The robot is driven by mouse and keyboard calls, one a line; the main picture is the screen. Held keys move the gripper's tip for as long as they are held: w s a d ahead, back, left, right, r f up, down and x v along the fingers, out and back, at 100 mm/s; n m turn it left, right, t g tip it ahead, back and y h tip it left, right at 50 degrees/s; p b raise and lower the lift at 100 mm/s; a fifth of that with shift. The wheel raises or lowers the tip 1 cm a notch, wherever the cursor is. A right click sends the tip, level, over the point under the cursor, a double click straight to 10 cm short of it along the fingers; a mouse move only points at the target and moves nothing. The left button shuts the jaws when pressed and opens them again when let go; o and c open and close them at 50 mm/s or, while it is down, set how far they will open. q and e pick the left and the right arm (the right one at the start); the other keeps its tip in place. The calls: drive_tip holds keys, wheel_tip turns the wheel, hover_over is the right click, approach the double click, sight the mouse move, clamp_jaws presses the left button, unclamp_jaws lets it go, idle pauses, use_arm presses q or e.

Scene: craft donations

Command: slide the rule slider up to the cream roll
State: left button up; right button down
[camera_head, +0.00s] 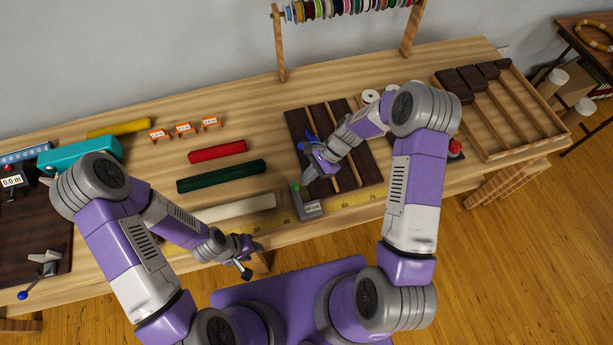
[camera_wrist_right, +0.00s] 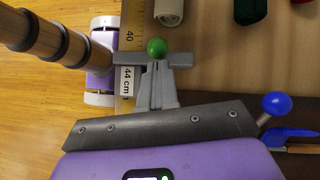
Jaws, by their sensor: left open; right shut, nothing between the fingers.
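The rule slider (camera_head: 311,208) is a grey block with a "44 cm" label and a green knob (camera_head: 296,187). It sits on the yellow rule (camera_head: 346,203) along the bench's front edge. The cream roll (camera_head: 236,209) lies to its left, with a small gap between them. In the right wrist view the cream roll's end (camera_wrist_right: 168,12) shows beyond the green knob (camera_wrist_right: 156,47). My right gripper (camera_head: 306,178) is shut and empty, close beside the knob; whether it touches is unclear. My left gripper (camera_head: 244,269) is open and empty, in front of the bench edge.
A dark green roll (camera_head: 221,176), a red roll (camera_head: 217,151) and a yellow roll (camera_head: 119,128) lie behind the cream roll. A dark slotted board (camera_head: 372,161) lies under my right arm. Small orange labelled stands (camera_head: 183,129) are further back.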

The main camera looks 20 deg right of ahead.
drive_tip(key=shift+a, duration=0.2)
drive_tip(key=a, duration=0.7)
drive_tip(key=shift+s, duration=0.15)
drive_tip(key=shift+a, duration=0.1)
drive_tip(key=d, duration=0.3)
drive_tip(key=w+d+r, duration=0.1)
drive_tip(key=shift+d+p, duration=0.2)
drive_tip(key=shift+p, duration=0.1)
drive_tip(key=v, duration=0.9)
drive_tip(key=shift+r, duration=0.2)
